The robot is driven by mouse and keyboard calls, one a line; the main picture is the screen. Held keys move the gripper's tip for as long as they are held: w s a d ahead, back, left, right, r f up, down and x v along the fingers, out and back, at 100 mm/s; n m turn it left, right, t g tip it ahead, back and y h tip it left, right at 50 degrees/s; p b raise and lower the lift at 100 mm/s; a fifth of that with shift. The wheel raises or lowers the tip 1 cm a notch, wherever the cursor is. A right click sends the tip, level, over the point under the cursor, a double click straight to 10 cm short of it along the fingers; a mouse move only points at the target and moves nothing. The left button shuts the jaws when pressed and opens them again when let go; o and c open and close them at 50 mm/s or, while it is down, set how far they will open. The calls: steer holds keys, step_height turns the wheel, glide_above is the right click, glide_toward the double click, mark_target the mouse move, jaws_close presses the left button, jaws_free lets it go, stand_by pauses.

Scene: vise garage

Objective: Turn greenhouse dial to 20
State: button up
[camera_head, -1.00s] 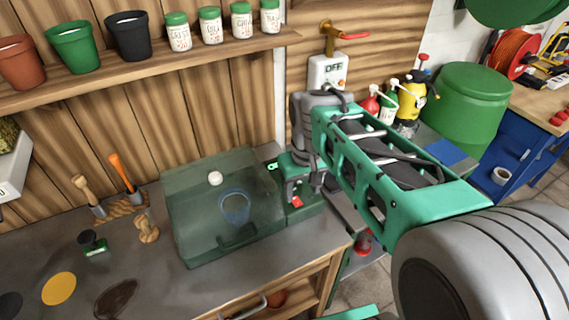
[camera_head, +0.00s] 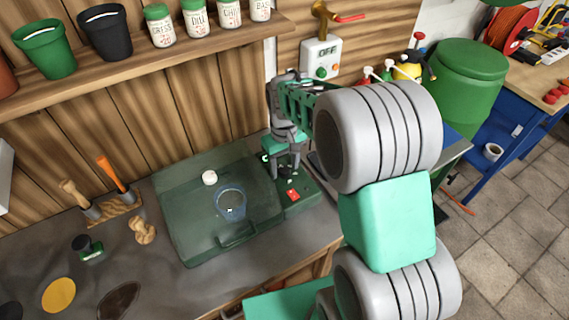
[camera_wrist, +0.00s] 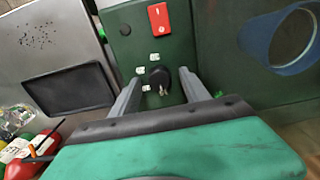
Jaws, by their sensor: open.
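The greenhouse (camera_head: 190,240) is a dark green box with a see-through lid, on the bench. A green control panel (camera_wrist: 122,50) on its right side carries a red switch (camera_wrist: 159,18) and a small black dial (camera_wrist: 158,76). Several small white labels surround the dial; I cannot read their numbers. My gripper (camera_wrist: 160,82) is open, pointing down at the panel, with one finger on each side of the dial. I cannot tell whether the fingers touch it. In the head view my gripper (camera_head: 287,168) is above the panel, behind the red switch.
A white knob (camera_head: 209,177) and a blue-rimmed ring (camera_head: 230,203) are on the lid. Hand tools (camera_head: 115,172) stand left on the bench. A wall switch box (camera_head: 320,58) reading OFF is behind my arm. Spray bottles (camera_head: 408,66) and a green barrel (camera_head: 468,85) stand right.

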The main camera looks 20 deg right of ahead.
steer(key=shift+f, duration=0.15)
steer(key=shift+c, duration=0.2)
jaws_close()
stand_by(0.3)
